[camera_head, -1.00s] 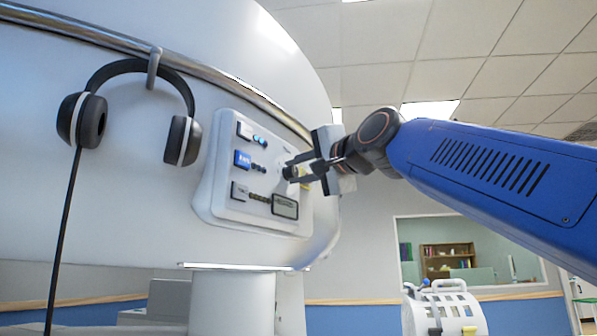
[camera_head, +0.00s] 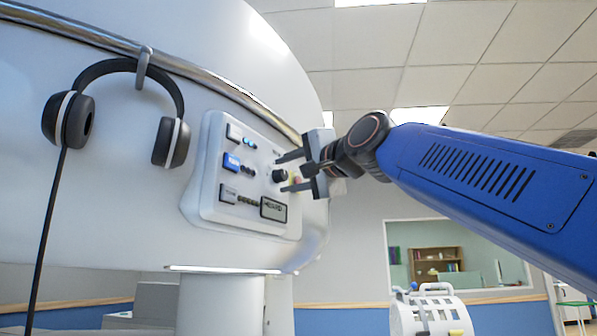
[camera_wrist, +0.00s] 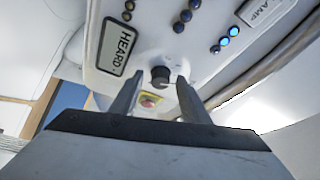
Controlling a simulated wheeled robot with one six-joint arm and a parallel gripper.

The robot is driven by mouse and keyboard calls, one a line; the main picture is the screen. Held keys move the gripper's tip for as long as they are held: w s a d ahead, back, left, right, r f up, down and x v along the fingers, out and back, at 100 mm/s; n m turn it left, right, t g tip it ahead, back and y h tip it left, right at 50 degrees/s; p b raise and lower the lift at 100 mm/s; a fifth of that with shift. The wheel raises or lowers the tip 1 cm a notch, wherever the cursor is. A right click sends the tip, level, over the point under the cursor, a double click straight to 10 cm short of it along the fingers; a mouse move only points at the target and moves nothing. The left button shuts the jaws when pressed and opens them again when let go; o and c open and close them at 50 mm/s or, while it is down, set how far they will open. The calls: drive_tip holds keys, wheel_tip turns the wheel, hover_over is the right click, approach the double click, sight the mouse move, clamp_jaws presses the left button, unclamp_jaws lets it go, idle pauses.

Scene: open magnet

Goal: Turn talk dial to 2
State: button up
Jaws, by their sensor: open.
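The talk dial is a small black round knob (camera_head: 280,176) on the white control panel (camera_head: 208,206). In the wrist view the knob (camera_wrist: 160,75) sits just past the fingertips, roughly midway between them. My gripper (camera_head: 287,172) is open and empty, its two fingers pointing at the panel on either side of the knob; it also shows in the wrist view (camera_wrist: 158,85). Any numbers around the dial are too small to read.
The panel also has a red and yellow button (camera_wrist: 149,100), a framed "HEARD" label (camera_wrist: 117,46), small dark buttons and lit blue lights (camera_wrist: 229,36). Headphones (camera_head: 172,142) hang on a hook to the left. A white slotted container (camera_head: 440,315) stands at lower right.

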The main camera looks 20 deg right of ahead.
drive_tip(key=v, duration=1.1)
drive_tip(key=shift+s, duration=0.35)
drive_tip(key=shift+f, duration=0.1)
idle(0.4)
